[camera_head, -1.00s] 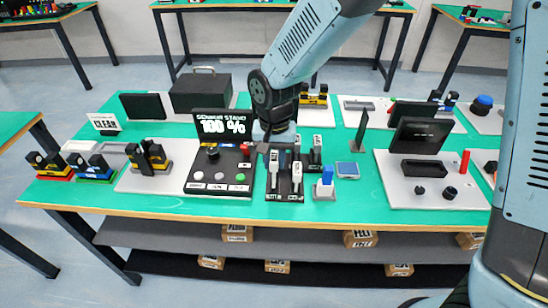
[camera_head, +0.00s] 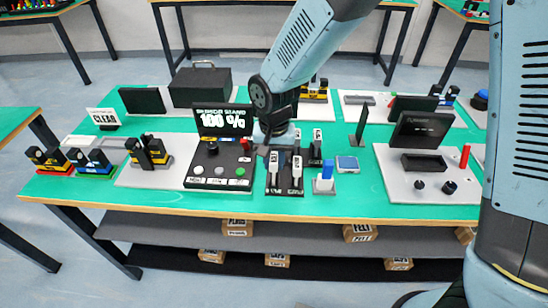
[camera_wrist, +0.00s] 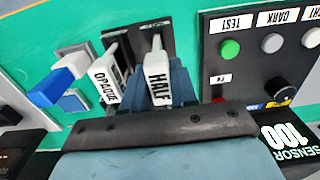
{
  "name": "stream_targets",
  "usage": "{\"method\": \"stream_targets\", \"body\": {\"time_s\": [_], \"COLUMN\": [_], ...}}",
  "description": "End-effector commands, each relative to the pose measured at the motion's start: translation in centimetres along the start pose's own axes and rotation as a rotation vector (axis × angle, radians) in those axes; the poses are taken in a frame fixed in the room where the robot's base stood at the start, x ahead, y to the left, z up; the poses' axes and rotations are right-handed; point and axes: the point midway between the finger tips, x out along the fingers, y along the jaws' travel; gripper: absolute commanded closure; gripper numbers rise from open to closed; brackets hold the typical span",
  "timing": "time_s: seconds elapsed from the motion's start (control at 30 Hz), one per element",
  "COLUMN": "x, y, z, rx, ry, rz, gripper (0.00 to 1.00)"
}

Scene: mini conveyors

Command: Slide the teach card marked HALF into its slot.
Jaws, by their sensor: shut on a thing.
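The HALF card (camera_wrist: 157,78), white with black letters, is between the dark blue fingers of my gripper (camera_wrist: 165,82), which is shut on it. Its far end meets a black rack (camera_wrist: 150,38) in the wrist view; I cannot tell whether it is seated there. In the head view my gripper (camera_head: 272,148) is over the left card of the black rack (camera_head: 285,189). The OPAQUE card (camera_wrist: 106,78) stands beside it, apart from my fingers. The sensor stand (camera_head: 218,177) is left of the rack, and its screen (camera_head: 225,122) reads 100 %.
A blue-topped block (camera_head: 325,178) stands right of the rack, with a small blue pad (camera_head: 347,163) behind it. A grey board with a dark tray (camera_head: 424,165) is farther right. Green tabletop shows between boards.

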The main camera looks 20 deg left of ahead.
Motion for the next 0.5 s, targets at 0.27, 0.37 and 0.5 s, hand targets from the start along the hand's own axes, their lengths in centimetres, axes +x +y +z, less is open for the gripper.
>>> {"method": "stream_targets", "body": {"time_s": [0.27,0.37,0.5], "x": [0.69,0.94,1.09], "y": [0.01,0.02,0.01], "z": [0.01,0.02,0.01], "rx": [0.000,0.000,0.000], "ry": [-0.001,-0.001,-0.001], "rz": [0.001,0.001,0.000], "gripper": [1.00,1.00,1.00]}}
